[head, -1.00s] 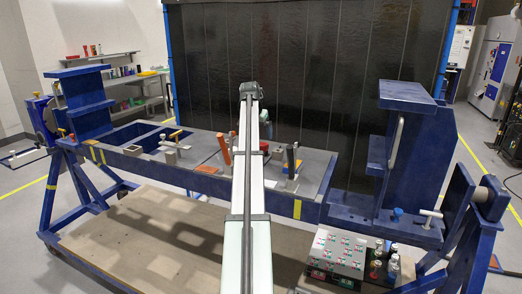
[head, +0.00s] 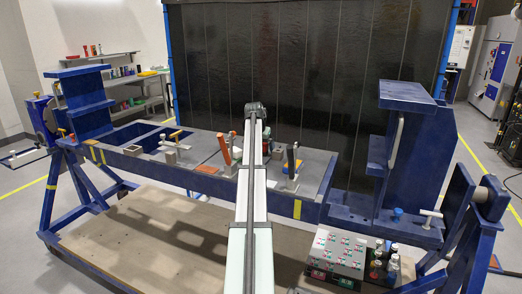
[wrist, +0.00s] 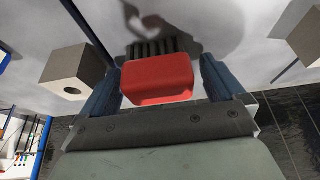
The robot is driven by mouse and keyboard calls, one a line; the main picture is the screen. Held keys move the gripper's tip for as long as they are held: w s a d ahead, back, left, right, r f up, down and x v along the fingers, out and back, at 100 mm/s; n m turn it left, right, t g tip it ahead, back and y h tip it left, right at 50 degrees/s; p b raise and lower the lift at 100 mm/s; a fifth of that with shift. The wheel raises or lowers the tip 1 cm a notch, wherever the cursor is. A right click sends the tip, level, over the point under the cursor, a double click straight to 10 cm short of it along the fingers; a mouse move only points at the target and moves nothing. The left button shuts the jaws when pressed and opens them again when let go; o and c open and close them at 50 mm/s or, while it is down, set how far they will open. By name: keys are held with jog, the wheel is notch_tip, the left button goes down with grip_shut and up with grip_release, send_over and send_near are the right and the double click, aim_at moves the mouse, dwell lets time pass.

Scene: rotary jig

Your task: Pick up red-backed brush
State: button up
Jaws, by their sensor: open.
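The red-backed brush (wrist: 157,80) is in the middle of the wrist view, with its dark bristles on the far side of the red back. My gripper (wrist: 160,72) is open, with one blue-grey finger on the left of the brush and one on the right. The brush lies between the fingers, close to the dark palm edge. I cannot tell whether either finger touches it. In the head view my arm covers the gripper and the brush.
A grey block with a round hole (wrist: 72,88) sits left of my gripper. A tall blue bracket (head: 410,150) rises at the right.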

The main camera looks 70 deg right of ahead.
jog(key=c, duration=1.1)
jog(key=shift+o, duration=0.2)
notch_tip(320, 180, up, 10)
jog(key=shift+r, duration=0.1)
